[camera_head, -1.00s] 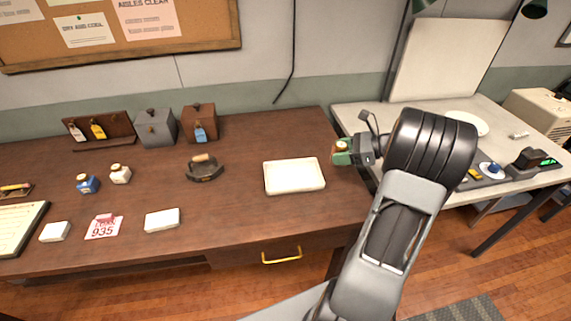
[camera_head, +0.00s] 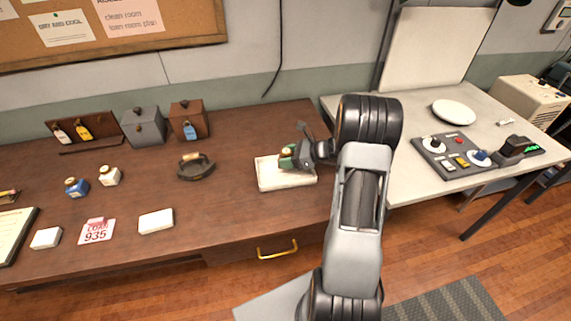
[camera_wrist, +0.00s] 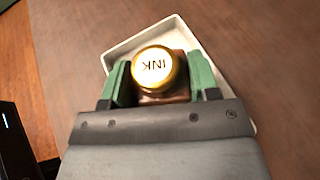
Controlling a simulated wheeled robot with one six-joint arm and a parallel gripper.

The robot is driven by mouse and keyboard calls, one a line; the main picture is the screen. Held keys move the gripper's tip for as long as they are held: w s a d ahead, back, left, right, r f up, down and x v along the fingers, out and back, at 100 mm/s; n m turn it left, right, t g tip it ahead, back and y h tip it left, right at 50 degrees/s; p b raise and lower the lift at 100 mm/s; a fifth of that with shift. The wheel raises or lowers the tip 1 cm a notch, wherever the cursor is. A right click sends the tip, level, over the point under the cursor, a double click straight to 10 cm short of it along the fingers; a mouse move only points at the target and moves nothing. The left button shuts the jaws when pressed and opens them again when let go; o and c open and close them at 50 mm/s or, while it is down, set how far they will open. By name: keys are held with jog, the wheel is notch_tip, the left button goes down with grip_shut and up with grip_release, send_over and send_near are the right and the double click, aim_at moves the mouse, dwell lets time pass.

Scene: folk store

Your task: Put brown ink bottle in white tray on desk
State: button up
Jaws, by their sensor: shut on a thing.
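The brown ink bottle (camera_wrist: 160,97) has a pale cap marked INK with a gold rim. My gripper (camera_wrist: 158,82) is shut on it, with green fingers on both sides. The white tray (camera_head: 270,182) lies on the dark wooden desk. In the head view my gripper (camera_head: 290,157) is over the tray's right part, and the fingers mostly hide the bottle. In the wrist view the tray (camera_wrist: 122,53) shows behind and around the bottle. I cannot tell whether the bottle touches the tray floor.
A blue ink bottle (camera_head: 76,187) and a white ink bottle (camera_head: 109,176) stand on the left of the desk (camera_head: 225,215). A dark blotter-like object (camera_head: 196,167) sits left of the tray. A grey table (camera_head: 400,110) with a control panel (camera_head: 462,154) stands at right.

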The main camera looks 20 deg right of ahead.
jog(key=f, duration=0.3)
jog(key=shift+w+a+p, duration=0.25)
jog(key=shift+a+p, duration=0.1)
jog(key=shift+f, duration=0.5)
jog(key=shift+f, duration=0.1)
jog(key=o, duration=1)
